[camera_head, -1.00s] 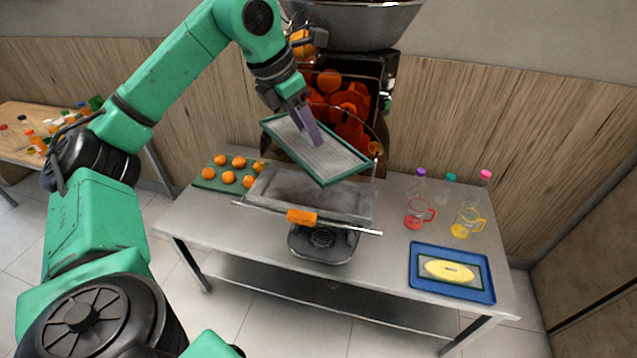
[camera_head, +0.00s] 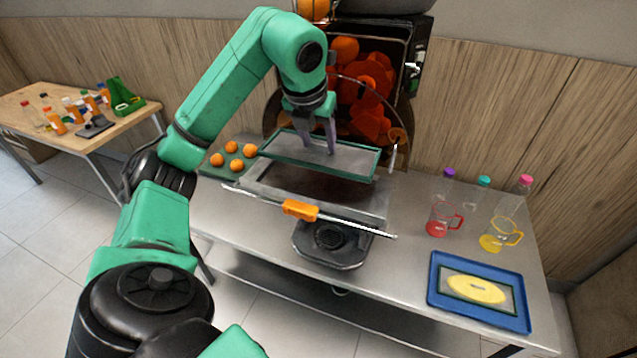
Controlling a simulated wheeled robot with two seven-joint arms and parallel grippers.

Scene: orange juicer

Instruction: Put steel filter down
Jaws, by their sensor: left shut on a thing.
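The steel filter (camera_head: 350,158) is a flat grey mesh plate with a green rim. My left gripper (camera_head: 331,148) points down and is shut on the filter, holding it nearly level. The filter is just above the back of the juicer's open steel tray (camera_head: 262,185); I cannot tell whether it touches the tray. The juicer (camera_head: 365,90) stands behind, with orange parts inside. My right gripper does not show.
Several oranges (camera_head: 236,165) lie on a green board to the left. An orange-handled bar (camera_head: 299,210) crosses the tray's front. A red mug (camera_head: 438,222), a yellow mug (camera_head: 494,240) and a blue tray (camera_head: 438,290) are on the right. A side table (camera_head: 92,145) stands far left.

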